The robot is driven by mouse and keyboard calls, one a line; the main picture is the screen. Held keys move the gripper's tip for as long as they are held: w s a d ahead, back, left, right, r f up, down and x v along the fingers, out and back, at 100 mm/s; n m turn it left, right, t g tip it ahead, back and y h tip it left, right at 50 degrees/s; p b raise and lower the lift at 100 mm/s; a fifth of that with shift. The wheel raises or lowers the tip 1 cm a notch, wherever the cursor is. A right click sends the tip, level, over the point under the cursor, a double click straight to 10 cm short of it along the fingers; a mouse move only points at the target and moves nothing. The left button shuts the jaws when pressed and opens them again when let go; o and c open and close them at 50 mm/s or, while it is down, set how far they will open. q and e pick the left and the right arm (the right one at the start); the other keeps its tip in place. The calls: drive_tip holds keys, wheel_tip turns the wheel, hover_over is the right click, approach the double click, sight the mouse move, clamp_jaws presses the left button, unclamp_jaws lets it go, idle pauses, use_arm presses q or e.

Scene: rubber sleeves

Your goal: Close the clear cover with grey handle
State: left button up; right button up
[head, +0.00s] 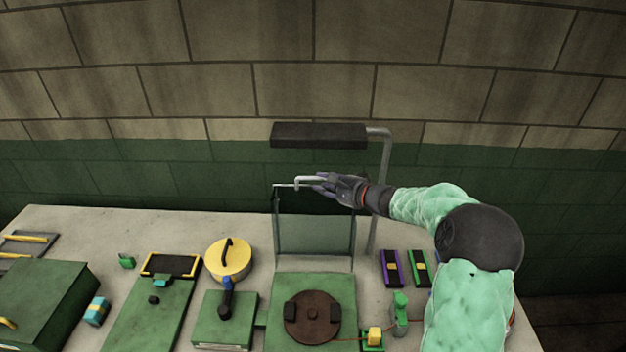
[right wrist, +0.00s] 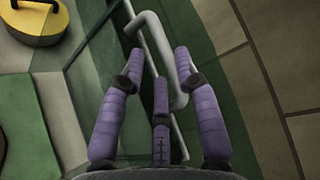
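The clear cover (head: 315,236) stands upright, open, at the back of a green box (head: 345,285) with a brown disc (head: 312,316) on it. Its grey handle (head: 301,181) is at the cover's top edge. My right gripper (head: 322,183) reaches in from the right at the handle. In the right wrist view, the bent handle (right wrist: 170,55) passes between the spread purple fingers of the right gripper (right wrist: 159,60). The fingers look open, and I cannot tell whether any of them touches the handle. My left gripper is not in view.
A dark lamp bar (head: 318,135) on a grey post (head: 385,170) stands just behind the cover. A yellow round lid (head: 228,261) is left of it. Purple and green blocks (head: 391,268) lie right. Green boxes (head: 40,300) fill the table's left. A brick wall is behind.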

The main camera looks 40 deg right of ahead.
sight(313, 180)
drive_tip(key=x, duration=0.4)
drive_tip(key=shift+w+a+f, duration=0.1)
drive_tip(key=shift+w+f, duration=0.05)
drive_tip(key=shift+w, duration=0.25)
clamp_jaws()
